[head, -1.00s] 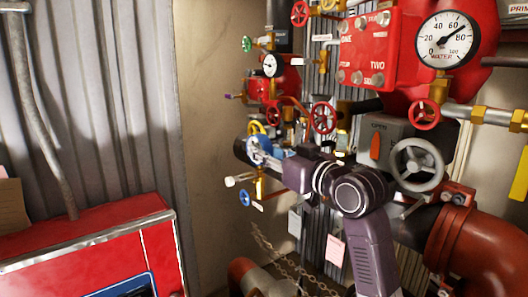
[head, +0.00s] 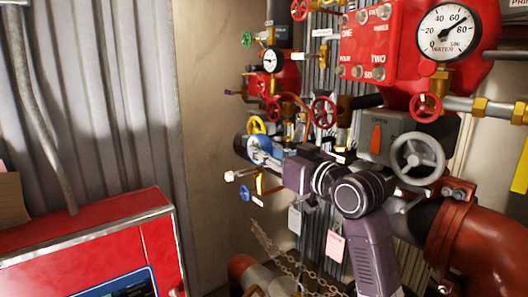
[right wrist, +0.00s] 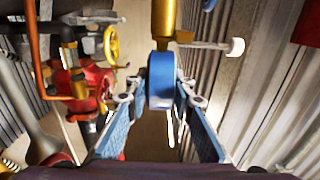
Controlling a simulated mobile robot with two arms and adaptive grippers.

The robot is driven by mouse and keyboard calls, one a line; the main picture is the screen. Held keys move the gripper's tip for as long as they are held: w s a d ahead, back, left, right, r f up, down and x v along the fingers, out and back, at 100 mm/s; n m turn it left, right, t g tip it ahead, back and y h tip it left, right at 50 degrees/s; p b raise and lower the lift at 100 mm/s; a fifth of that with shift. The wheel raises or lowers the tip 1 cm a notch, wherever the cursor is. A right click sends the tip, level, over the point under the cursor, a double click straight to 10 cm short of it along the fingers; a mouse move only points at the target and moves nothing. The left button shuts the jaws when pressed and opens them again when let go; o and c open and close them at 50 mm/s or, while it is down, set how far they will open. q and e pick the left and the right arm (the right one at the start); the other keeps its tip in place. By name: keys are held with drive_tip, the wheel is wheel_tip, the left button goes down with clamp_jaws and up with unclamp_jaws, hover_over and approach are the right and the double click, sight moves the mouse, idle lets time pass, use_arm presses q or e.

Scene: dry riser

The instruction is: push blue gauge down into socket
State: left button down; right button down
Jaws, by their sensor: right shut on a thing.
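The blue gauge (right wrist: 161,80) is a round blue body, seen edge-on in the right wrist view, between the two fingers of my right gripper (right wrist: 160,95). The fingers touch it from both sides. In the head view the blue gauge (head: 259,149) shows at the left end of my right gripper (head: 268,158), partly covered by it. A brass fitting (right wrist: 164,22), probably the socket, lines up with the gauge and meets its edge in the right wrist view. Whether the gauge is fully seated is unclear. My left gripper is not in view.
A white-ended lever (right wrist: 235,47) sticks out beside the brass fitting. A yellow handwheel (right wrist: 110,45) and red pipework (right wrist: 85,85) stand close to the gripper. A red cabinet (head: 95,240) stands at lower left; a grey handwheel (head: 418,160) is at right.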

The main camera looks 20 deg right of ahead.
drive_tip(key=shift+f, duration=0.25)
drive_tip(key=c, duration=1.6)
unclamp_jaws()
